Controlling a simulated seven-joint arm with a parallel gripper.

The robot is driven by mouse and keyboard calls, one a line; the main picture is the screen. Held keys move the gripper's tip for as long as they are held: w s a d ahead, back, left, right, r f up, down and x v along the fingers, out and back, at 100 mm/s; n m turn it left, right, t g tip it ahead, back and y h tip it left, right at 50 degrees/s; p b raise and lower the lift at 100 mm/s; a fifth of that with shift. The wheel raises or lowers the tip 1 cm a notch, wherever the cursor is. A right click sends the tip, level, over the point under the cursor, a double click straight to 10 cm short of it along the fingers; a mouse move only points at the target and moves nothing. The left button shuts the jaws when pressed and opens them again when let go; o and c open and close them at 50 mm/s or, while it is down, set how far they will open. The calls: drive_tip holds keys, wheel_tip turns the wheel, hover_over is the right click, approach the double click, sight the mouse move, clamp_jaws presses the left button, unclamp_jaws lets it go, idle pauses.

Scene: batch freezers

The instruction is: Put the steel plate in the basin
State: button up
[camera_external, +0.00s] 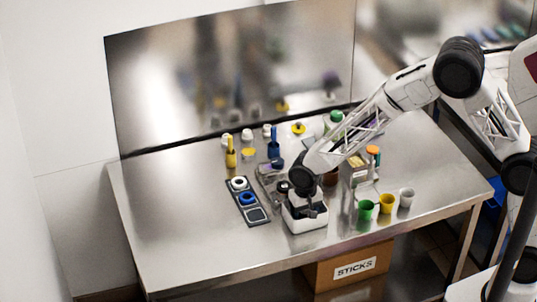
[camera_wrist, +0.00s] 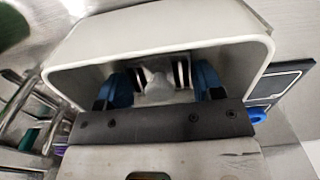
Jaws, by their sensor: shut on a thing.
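The white basin (camera_external: 306,224) stands near the front of the steel table, and its rim and inner wall fill much of the wrist view (camera_wrist: 150,38). My gripper (camera_external: 306,205) points down into the basin. In the wrist view its blue-sided fingers (camera_wrist: 157,82) are inside the rim, shut on a small grey metallic piece, which appears to be the steel plate (camera_wrist: 157,76). The piece is below the rim. I cannot tell whether it touches the basin floor. My gripper hides most of the basin's inside in the external view.
A dark tray (camera_external: 235,200) with a white ring and a blue ring lies left of the basin. Green (camera_external: 366,210), yellow (camera_external: 386,204) and grey (camera_external: 406,197) cups stand to the right. The table's left side is clear.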

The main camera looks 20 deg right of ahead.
drive_tip(key=shift+f, duration=0.1)
drive_tip(key=o, duration=1)
wheel_tip(320, 180, up, 12)
drive_tip(key=shift+r, duration=0.1)
idle(0.4)
idle(0.7)
